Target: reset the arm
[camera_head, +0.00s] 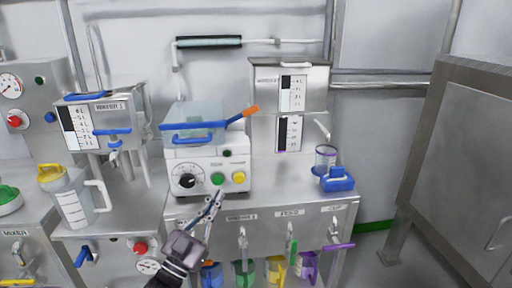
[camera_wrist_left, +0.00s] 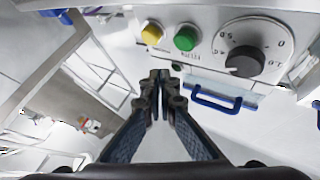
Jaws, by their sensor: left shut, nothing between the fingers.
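My left gripper (camera_head: 214,198) comes in from the bottom of the head view. Its fingers are together and hold nothing. The tips are in front of the white machine (camera_head: 207,160), just below its green button (camera_head: 217,179). In the left wrist view the closed fingertips (camera_wrist_left: 165,76) show below the green button (camera_wrist_left: 186,38) and the yellow button (camera_wrist_left: 152,33), with the black dial (camera_wrist_left: 245,61) to the right. I cannot tell whether the tips touch the machine. My right gripper is not in view.
A steel bench (camera_head: 285,190) carries the machine, with a clear cup (camera_head: 325,158) by a blue block (camera_head: 337,180). A pitcher with a yellow lid (camera_head: 75,203) stands at left. Colored jugs (camera_head: 275,270) sit below the bench. A steel cabinet (camera_head: 460,150) is at right.

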